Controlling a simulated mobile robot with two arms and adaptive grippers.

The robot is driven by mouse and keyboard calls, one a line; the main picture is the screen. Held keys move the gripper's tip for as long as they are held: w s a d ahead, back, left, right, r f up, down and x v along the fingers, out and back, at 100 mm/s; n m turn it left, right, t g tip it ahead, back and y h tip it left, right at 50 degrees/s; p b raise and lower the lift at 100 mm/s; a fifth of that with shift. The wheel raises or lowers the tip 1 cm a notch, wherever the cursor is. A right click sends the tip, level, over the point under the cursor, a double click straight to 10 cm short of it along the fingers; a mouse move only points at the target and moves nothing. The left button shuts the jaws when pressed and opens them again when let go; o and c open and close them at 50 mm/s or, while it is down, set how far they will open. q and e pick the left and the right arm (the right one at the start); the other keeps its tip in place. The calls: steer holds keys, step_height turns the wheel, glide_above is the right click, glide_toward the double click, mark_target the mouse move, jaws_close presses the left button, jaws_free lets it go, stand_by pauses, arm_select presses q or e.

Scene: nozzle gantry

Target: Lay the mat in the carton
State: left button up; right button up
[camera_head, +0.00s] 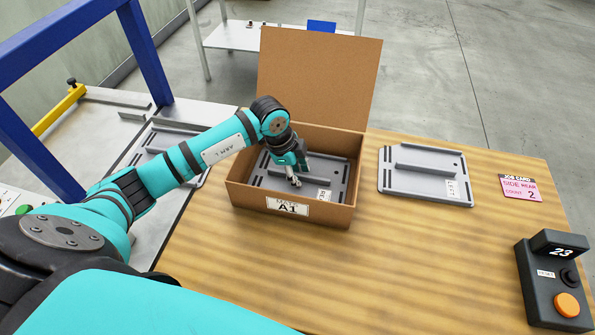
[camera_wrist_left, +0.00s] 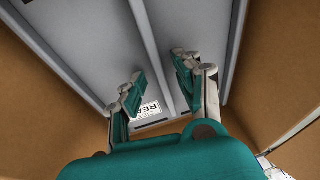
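The open carton (camera_head: 240,196) stands on the wooden table with its lid raised at the back and a label reading A1 on its front. A grey ribbed mat (camera_head: 329,170) lies inside it, seemingly flat on the floor; its white label reads REAR in the left wrist view (camera_wrist_left: 110,45). My left gripper (camera_head: 294,181) reaches down into the carton over this mat. In the left wrist view its two fingers (camera_wrist_left: 160,82) are apart, on either side of the mat's raised rib, with a gap showing. My right gripper is not in view.
A second grey mat (camera_head: 425,188) lies on the table right of the carton. Another mat (camera_head: 150,146) lies on a grey surface at left. A job card (camera_head: 518,187) reads SIDE REAR, COUNT 2. A control box (camera_head: 545,275) stands at front right. The table's front middle is clear.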

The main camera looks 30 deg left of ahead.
mark_target(286, 183)
arm_select(q)
steer(key=b+v, duration=0.1)
steer(key=v, duration=1.1)
steer(key=shift+b, duration=0.35)
steer(key=shift+d, duration=0.15)
